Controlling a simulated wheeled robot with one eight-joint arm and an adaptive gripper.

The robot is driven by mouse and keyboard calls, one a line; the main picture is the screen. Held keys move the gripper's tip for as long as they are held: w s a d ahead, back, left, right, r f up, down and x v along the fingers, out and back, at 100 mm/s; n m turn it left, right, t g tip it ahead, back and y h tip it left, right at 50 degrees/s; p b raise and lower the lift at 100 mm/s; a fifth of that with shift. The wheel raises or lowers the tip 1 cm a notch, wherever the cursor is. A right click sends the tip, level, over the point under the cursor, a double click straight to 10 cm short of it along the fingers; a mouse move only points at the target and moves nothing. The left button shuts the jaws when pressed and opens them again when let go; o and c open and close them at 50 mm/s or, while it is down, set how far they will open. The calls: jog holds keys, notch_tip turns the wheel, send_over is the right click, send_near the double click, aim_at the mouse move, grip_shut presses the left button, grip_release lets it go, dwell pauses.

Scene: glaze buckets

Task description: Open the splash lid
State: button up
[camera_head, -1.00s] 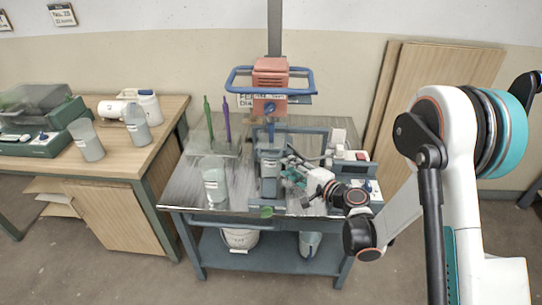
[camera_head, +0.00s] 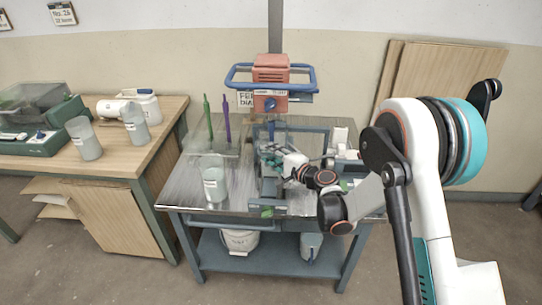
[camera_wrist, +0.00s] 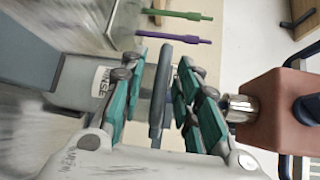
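The mixer with an orange-red motor head (camera_head: 270,85) stands over a grey framed stand at the middle of the bench. My gripper (camera_head: 280,158) is low in front of the stand, under the motor head. In the wrist view, my teal-fingered gripper (camera_wrist: 160,95) is open, with fingers on both sides of a dark grey bar (camera_wrist: 160,88). Gaps show between the bar and the fingers. The bar looks like the splash lid's handle or edge, but I cannot tell for sure. The lid's panel and hinge are not clear. The motor's metal chuck (camera_wrist: 240,108) is close to the right fingers.
A clear labelled beaker (camera_head: 214,180) stands left of the stand. Green (camera_head: 206,115) and purple (camera_head: 227,118) sticks stand behind it. A grey container labelled RINSE (camera_wrist: 100,82) is left of my fingers. A wooden table (camera_head: 125,150) stands further left.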

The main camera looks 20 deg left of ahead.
grip_shut()
jog(key=w+d, duration=0.2)
jog(key=d, duration=0.9)
jog(key=shift+w+d+f, duration=0.15)
jog(key=shift+w+d, duration=0.05)
jog(key=shift+d, duration=0.2)
jog(key=shift+o, duration=0.6)
grip_release()
jog(key=shift+w, duration=0.1)
jog(key=v, duration=1.2)
